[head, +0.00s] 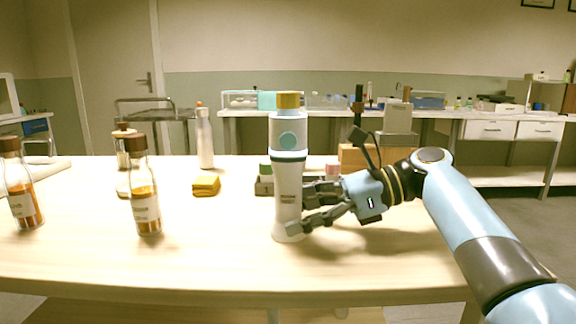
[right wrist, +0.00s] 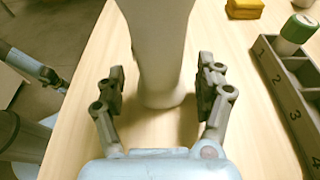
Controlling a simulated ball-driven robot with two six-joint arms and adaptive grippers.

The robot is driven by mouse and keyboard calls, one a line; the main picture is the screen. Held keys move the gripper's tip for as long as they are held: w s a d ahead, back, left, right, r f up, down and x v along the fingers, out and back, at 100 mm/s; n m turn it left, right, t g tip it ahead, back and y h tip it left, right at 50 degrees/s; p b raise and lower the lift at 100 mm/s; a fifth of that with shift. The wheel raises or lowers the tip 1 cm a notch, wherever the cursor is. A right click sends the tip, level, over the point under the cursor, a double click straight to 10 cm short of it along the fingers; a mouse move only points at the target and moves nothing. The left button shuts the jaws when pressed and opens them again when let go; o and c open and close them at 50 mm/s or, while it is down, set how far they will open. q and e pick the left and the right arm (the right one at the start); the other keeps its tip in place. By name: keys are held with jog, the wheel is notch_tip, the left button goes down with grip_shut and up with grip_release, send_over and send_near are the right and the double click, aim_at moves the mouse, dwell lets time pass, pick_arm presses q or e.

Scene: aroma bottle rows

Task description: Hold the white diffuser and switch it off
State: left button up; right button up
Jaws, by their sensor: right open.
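The white diffuser (head: 288,211) stands upright on the table, with a gold cap, a pale blue round button on its upper front and a light blue band. In the right wrist view the diffuser's white body (right wrist: 160,45) stands between my right gripper's fingers. My right gripper (head: 310,206) is open around the lower body, with a gap showing beside the fingers in the right wrist view (right wrist: 160,92).
Amber bottles (head: 146,208) stand on the left of the wooden table (head: 210,255). The table front is clear.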

pick_arm(q)
jog(key=shift+r, duration=0.1)
pick_arm(e)
jog(key=shift+a+f, duration=0.2)
jog(key=shift+a, duration=0.15)
pick_arm(q)
jog(key=shift+c, duration=0.4)
pick_arm(e)
jog(key=c, duration=0.8)
pick_arm(q)
grip_shut()
jog(key=shift+d, duration=0.15)
dwell(1.5)
